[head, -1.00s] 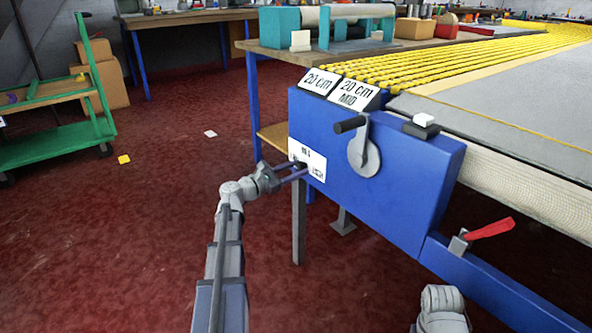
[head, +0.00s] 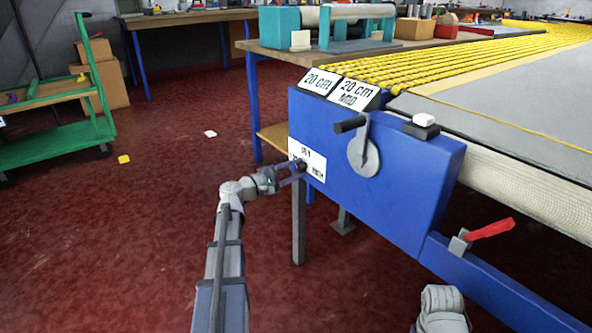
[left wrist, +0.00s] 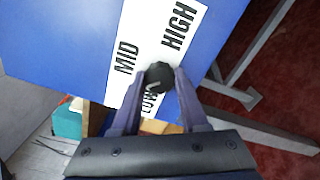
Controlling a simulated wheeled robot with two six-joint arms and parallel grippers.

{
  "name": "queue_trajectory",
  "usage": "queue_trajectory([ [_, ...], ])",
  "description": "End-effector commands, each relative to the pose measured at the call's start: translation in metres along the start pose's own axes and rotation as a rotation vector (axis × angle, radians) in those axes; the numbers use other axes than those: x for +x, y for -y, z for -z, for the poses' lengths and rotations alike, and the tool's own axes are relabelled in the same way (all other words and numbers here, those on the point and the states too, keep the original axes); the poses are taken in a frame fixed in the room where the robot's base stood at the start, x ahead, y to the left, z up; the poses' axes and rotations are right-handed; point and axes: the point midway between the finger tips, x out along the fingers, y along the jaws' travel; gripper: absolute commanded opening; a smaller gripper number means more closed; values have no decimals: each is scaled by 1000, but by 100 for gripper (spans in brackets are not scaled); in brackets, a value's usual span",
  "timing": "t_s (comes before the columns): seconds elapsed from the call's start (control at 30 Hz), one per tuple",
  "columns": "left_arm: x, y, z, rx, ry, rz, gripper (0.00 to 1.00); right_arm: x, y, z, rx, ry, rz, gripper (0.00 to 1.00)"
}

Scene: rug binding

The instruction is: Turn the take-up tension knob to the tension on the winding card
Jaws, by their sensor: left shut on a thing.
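The black take-up tension knob (left wrist: 158,75) sits on a white scale plate (left wrist: 150,42) marked LOW, MID and HIGH, on the blue machine end. My left gripper (left wrist: 155,82) is shut on the knob, one finger at each side; it shows from the left in the head view (head: 299,172). LOW is partly covered by the knob and a finger. I cannot make out a pointer on the knob. The winding card (head: 357,92) on top of the blue housing reads "20 cm MID". A second card (head: 318,82) reads "20 cm".
The blue housing (head: 400,185) carries a crank handle (head: 363,150) and a white-topped button (head: 424,121). A red lever (head: 490,229) sits lower right. A green cart (head: 60,145) stands far left. Open red floor (head: 120,240) lies left of my arm.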

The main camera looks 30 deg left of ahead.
Motion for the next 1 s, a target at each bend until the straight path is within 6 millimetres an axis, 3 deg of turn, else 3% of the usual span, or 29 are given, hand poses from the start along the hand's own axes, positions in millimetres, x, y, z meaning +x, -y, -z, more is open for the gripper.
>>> queue_trajectory([
  [0.6,0,1,0,532,0,2,0,0,0,0,0,0,0,0],
  [1.0,-1,1,-1,698,1,2,0,0,0,0,0,0,0,0],
])
